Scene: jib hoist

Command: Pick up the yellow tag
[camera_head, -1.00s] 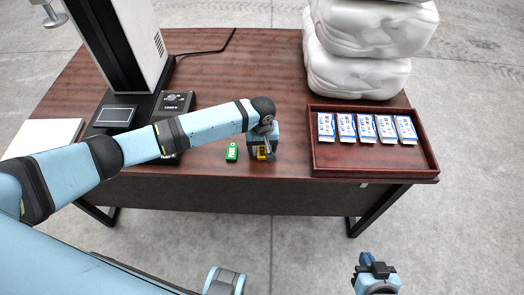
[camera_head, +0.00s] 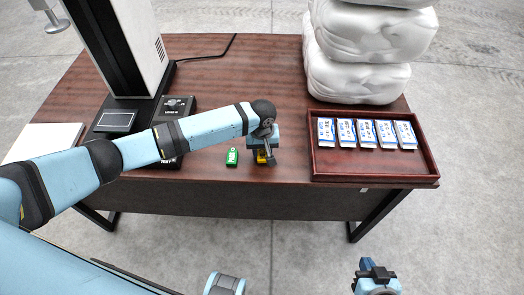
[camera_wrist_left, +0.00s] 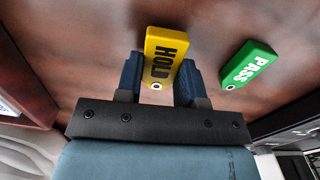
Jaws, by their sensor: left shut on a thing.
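The yellow tag (camera_wrist_left: 163,50), marked HOLD, is between the fingers of my left gripper (camera_wrist_left: 160,85) in the left wrist view. My left gripper is shut on it. In the head view the yellow tag (camera_head: 262,157) shows partly below my left gripper (camera_head: 265,160), near the table's front edge. Whether it is clear of the tabletop is hard to tell. A green tag (camera_wrist_left: 248,64), marked PASS, lies beside it, and it also shows in the head view (camera_head: 232,157). My right gripper (camera_head: 372,265) is at the bottom of the head view, off the table; its fingers are not clear.
A red-brown tray (camera_head: 372,172) with several blue-and-white packets stands at the right of the table (camera_head: 225,95). White stacked bags (camera_head: 360,70) stand behind it. A testing machine (camera_head: 130,50) with a dark control box (camera_head: 176,105) stands at the left.

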